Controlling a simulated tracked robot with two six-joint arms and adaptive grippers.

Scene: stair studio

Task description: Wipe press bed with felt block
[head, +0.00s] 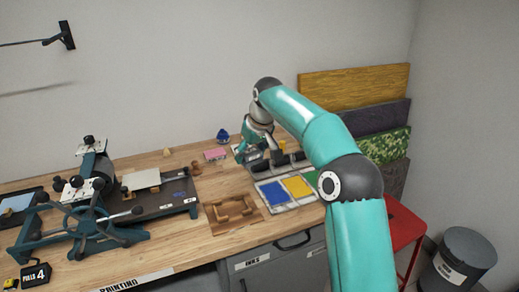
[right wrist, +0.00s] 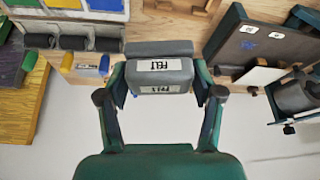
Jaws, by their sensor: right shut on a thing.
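The press (head: 90,200) stands at the left of the bench in the head view. Its dark flat bed (head: 180,198) carries a blue smudge and a pale plate (head: 142,180). The bed also shows at upper right in the right wrist view (right wrist: 250,40), with blue marks and white labels. My right gripper (head: 250,153) is at the back of the bench, right of the press and apart from it. In the right wrist view its fingers are shut on the grey felt block (right wrist: 175,78), which has a white FELT label. My left gripper is not in view.
An ink tray (head: 257,185) with blue, yellow and green pads lies right of a wooden frame (head: 215,217). Black rollers (head: 288,162) lie behind the tray. A pink block (head: 215,154) and a blue item (head: 222,135) stand near the wall.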

